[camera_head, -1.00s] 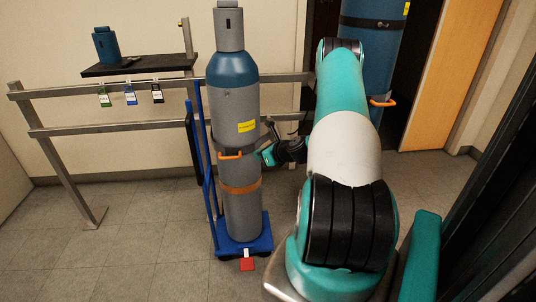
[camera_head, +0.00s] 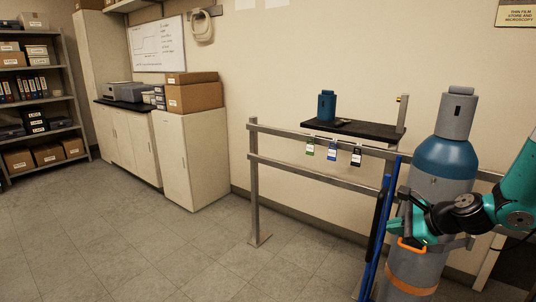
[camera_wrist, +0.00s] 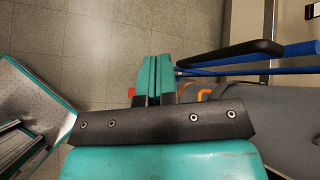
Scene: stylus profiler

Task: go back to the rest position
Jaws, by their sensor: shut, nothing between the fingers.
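My gripper (camera_head: 408,226) is at the right of the head view, in front of the grey gas cylinder with a blue shoulder (camera_head: 440,160). Its fingers also show in the wrist view (camera_wrist: 153,72), shut together with nothing between them. I cannot tell from the head view whether the gripper touches the cylinder. The cylinder stands upright with a grey cap on top, and my arm hides part of its body. An orange handle (camera_head: 411,245) shows just below the gripper. In the wrist view the cylinder's grey side (camera_wrist: 290,120) lies to the right of the fingers.
A blue trolley frame (camera_head: 378,235) stands beside the cylinder. A metal rail (camera_head: 300,170) with hanging tags and a dark shelf (camera_head: 352,129) is behind. White cabinets (camera_head: 190,160), boxes and a storage rack (camera_head: 40,120) are at the left. The floor (camera_head: 150,250) at front left is clear.

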